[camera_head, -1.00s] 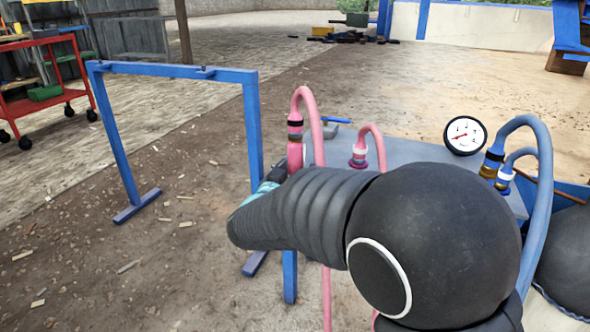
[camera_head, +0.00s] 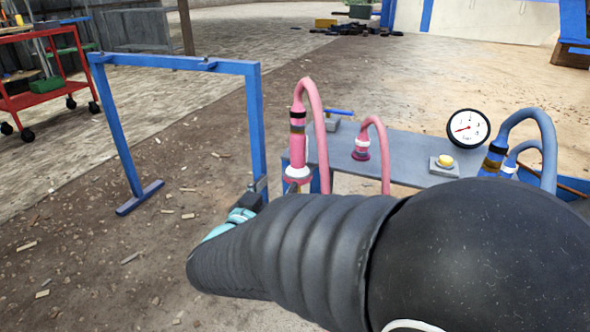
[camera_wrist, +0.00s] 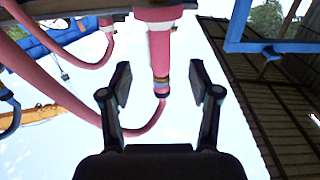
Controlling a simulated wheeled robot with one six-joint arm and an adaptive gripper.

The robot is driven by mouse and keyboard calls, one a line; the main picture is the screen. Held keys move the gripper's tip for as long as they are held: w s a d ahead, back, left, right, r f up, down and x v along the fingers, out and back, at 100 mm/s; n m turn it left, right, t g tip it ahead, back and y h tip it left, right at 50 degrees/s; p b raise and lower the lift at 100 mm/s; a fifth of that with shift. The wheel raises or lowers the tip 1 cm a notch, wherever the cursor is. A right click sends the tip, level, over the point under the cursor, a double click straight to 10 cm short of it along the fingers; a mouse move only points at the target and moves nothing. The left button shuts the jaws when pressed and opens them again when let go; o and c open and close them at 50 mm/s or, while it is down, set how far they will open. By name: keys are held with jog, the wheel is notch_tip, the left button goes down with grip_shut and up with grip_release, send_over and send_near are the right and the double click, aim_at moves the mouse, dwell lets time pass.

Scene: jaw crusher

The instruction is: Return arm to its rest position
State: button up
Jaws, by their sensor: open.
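My gripper shows in the wrist view (camera_wrist: 160,85) with its two fingers spread apart and nothing held between them. A pink hose with a banded coupling (camera_wrist: 160,60) shows beyond and between the fingers in that view, but I cannot tell how far off it is. In the head view my dark, ribbed arm crosses the lower right and points left. The gripper's end (camera_head: 256,195) is small and partly hidden there, beside the left pink hose coupling (camera_head: 297,150).
A blue frame (camera_head: 180,63) stands left of my arm. A grey bench (camera_head: 400,155) carries pink hoses, blue hoses (camera_head: 545,150), a pressure gauge (camera_head: 468,127) and a yellow button (camera_head: 445,161). A red cart (camera_head: 48,97) stands far left. The ground at lower left is mostly clear.

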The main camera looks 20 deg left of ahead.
jog(key=s+a+f+n+g+y, duration=0.35)
jog(key=a+f+y, duration=0.3)
jog(key=a, duration=0.25)
jog(key=s+f+n+g+y, duration=0.3)
jog(key=s+g, duration=0.3)
jog(key=g, duration=0.1)
jog(key=s+d+r+m+h+p, duration=0.2)
jog(key=s+d+r, duration=0.1)
jog(key=d, duration=1.2)
jog(key=s+d+r+m+g+h+p, duration=0.1)
jog(key=s+d+r+h+p, duration=0.2)
jog(key=d, duration=1.3)
jog(key=s+d+r+m+g+h+p, duration=0.1)
jog(key=d+r, duration=0.6)
jog(key=d, duration=0.8)
jog(key=shift+s+d+m+h+p, duration=0.35)
jog(key=shift+s+m+h+p, duration=0.35)
jog(key=shift+s+m+h, duration=0.35)
jog(key=shift+w, duration=0.15)
